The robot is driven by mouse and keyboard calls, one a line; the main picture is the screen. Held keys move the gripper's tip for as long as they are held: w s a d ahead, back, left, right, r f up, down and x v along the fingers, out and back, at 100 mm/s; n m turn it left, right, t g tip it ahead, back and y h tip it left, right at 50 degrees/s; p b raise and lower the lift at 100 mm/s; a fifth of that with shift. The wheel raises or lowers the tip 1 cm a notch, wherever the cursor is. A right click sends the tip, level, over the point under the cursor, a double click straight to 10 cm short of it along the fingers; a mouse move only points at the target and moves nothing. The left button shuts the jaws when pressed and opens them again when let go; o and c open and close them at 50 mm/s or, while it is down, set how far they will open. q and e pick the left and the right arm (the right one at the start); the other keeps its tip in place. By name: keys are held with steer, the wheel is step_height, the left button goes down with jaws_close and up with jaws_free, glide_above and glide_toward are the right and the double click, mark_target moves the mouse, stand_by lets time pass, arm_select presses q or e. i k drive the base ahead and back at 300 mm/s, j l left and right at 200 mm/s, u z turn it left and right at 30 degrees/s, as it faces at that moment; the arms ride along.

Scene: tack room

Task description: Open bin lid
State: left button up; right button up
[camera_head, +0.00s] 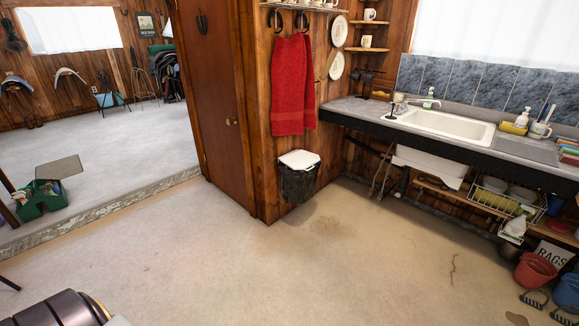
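A small dark bin (298,186) stands against the wooden wall, right of the brown door and below the red towel. Its white lid (299,160) lies over the top and looks closed. The inside of the bin is hidden. Neither of my grippers shows in the head view, and both are apart from the bin as far as this view shows.
The concrete floor (290,270) in front of the bin is clear. A red towel (292,85) hangs above it. To the right are a sink counter (350,110) and a red bucket (535,270). A raised floor edge (100,215) runs along the left.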

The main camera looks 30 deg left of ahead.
mark_target(299, 160)
steer(key=u, duration=0.75)
